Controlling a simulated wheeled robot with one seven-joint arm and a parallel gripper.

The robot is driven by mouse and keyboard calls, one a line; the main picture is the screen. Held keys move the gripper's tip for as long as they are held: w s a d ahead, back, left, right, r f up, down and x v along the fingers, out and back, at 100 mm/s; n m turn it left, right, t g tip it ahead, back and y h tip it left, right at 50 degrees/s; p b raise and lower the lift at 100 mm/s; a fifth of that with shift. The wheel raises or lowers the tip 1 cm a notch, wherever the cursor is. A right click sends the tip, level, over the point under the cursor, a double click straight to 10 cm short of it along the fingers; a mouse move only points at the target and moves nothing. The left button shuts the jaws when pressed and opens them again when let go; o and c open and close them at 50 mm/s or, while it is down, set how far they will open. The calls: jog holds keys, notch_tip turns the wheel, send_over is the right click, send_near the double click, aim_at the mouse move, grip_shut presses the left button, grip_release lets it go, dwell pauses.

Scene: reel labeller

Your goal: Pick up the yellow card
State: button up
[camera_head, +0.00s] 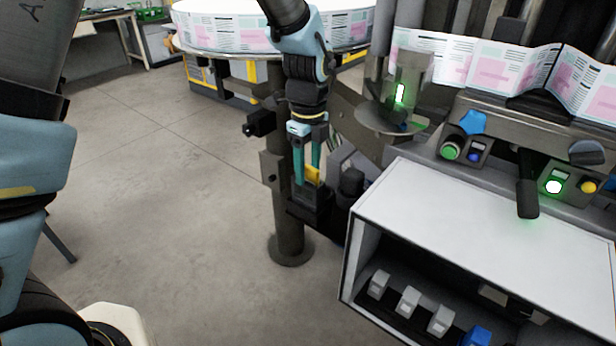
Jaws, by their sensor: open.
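The yellow card (313,175) is a small bright piece standing at the top of a dark holder (309,207) beside the grey post. My gripper (307,181) points down over the holder, with its two teal fingers apart. The card shows between the fingertips and close to the right one. I cannot tell whether either finger touches it. The lower part of the card is hidden in the holder.
A grey post (286,225) stands just left of the holder. A white-topped cabinet (470,225) with an open front is at the right, below a control panel (505,160) with lit buttons. A large label reel (220,30) is behind.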

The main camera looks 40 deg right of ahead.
jog(key=shift+c, duration=0.3)
grip_shut()
dwell(1.1)
